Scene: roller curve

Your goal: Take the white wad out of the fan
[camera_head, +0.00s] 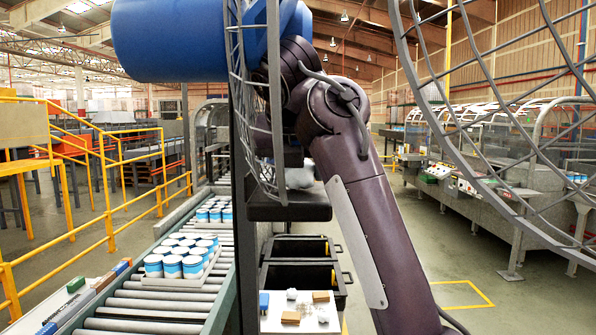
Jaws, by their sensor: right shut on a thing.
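The fan's blue motor housing (170,40) fills the upper left. Its grey wire guard (238,70) stands edge-on beside it, and another curved wire guard (500,110) spans the upper right. My right arm rises from the lower right to the guard, and its wrist bends there. My right gripper (293,157) shows only in part, dark and low behind the arm and guard; its fingertips are mostly hidden. A pale lump, seemingly the white wad (299,178), shows at its lower end, and the gripper is shut on it. My left gripper is out of view.
A dark shelf (290,207) sits just below the lump. Black bins (300,248) and a white board (275,322) with small blocks and white lumps lie lower down. A roller conveyor (150,305) carries cans at left. Open floor (530,290) shows at right.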

